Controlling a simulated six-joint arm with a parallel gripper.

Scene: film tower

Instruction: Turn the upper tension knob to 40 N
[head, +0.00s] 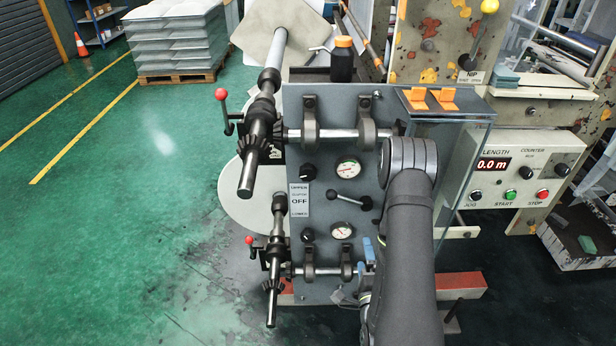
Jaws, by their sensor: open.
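The upper tension knob (308,172) is a small black round knob on the grey panel (325,262), below the upper shaft. The upper round white gauge (348,168) sits to its right; its needle reading is too small to tell. My gripper (374,246) is mostly hidden behind my own arm. What look like its two blue fingertips show apart at the arm's left edge, low on the panel. They are below and to the right of the upper knob, well clear of it, with nothing seen between them.
A lower knob (308,235) and lower gauge (341,230) sit beneath. Between the rows are a black lever (350,199) and a label plate (299,200). The upper shaft (330,134) and lower shaft (318,270) jut across the panel.

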